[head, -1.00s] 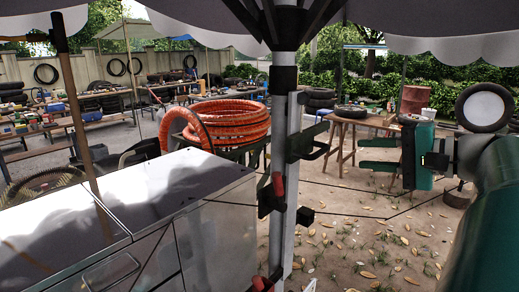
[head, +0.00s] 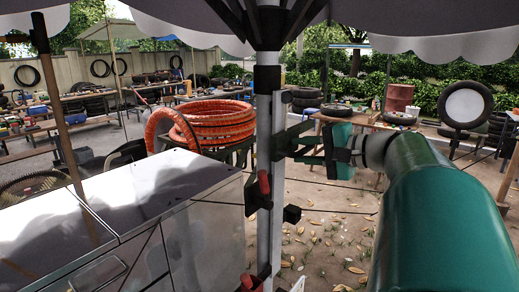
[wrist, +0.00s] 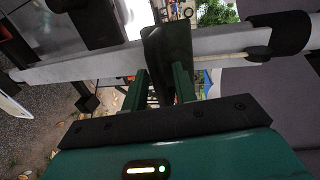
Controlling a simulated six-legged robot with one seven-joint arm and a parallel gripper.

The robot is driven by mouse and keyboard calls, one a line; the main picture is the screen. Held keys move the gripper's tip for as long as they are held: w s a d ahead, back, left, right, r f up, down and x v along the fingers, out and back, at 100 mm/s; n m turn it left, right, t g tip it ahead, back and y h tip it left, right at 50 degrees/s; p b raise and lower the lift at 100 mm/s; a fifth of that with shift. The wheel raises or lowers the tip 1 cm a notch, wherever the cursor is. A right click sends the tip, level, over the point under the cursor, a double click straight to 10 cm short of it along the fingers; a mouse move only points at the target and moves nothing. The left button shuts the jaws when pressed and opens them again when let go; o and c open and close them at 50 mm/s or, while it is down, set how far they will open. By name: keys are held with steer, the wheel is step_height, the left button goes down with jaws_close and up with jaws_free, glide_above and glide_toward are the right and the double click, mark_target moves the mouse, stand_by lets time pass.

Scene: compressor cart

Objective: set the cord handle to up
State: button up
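A grey upright pole (head: 264,120) stands in the middle of the head view, with dark fittings on its side. A dark lever-like piece, seemingly the cord handle, juts from the pole in the wrist view (wrist: 167,50); in the head view it is hard to separate from my fingers. My green gripper (head: 300,147) has come in from the right, close to the pole. In the wrist view its two fingers (wrist: 160,88) stand apart, with the dark piece ahead of and between their tips. I cannot tell whether they touch it.
A red grip (head: 264,183) and a black block (head: 292,214) sit lower on the pole. A metal cart (head: 150,215) stands at left, with a coiled orange hose (head: 215,122) behind it. Thin dark lines cross the ground. A grey canopy (head: 400,20) hangs overhead.

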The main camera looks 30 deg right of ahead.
jaws_close()
steer(key=shift+f, duration=0.1)
step_height(320, 180, down, 32)
steer(key=shift+f, duration=0.25)
steer(key=shift+s+a, duration=0.1)
steer(key=shift+o, duration=0.7)
jaws_free()
steer(key=shift+r, duration=0.1)
